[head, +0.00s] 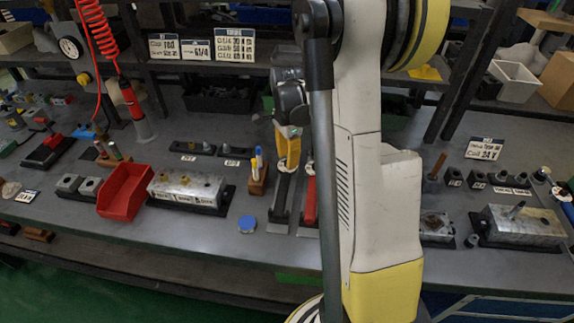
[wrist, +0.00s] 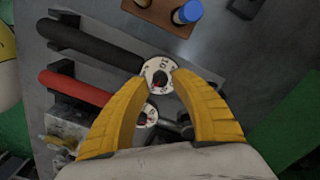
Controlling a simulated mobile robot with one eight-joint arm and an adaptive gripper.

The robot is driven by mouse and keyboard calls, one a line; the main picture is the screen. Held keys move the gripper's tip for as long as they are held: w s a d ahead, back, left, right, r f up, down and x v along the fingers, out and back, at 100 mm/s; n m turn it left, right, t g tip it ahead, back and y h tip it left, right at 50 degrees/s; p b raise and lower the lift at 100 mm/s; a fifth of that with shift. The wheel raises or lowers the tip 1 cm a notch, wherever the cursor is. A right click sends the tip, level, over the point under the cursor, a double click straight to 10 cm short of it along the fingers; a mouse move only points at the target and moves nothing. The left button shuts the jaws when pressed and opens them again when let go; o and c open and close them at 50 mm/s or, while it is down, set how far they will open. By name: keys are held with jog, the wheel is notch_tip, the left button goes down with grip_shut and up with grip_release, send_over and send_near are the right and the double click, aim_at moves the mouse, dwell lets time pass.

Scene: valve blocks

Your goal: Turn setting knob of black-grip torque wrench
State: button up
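The black-grip torque wrench (wrist: 92,43) lies flat on the bench in the wrist view. A white round setting knob (wrist: 159,71) with dark markings and a dark centre sits at its right end. My gripper (wrist: 162,77) has its two yellow fingers apart, with their tips on either side of this knob. Whether the tips touch it cannot be told. In the head view my gripper (head: 288,163) points down at the far end of the black-grip wrench (head: 281,198). A red-grip torque wrench (wrist: 75,88) lies alongside, with its own white dial (wrist: 149,115) between my fingers.
A wooden block (head: 258,180) with marker-like sticks stands left of the wrenches. My arm hides the bench to the right.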

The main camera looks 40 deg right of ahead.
jog(key=shift+f, duration=0.7)
grip_shut()
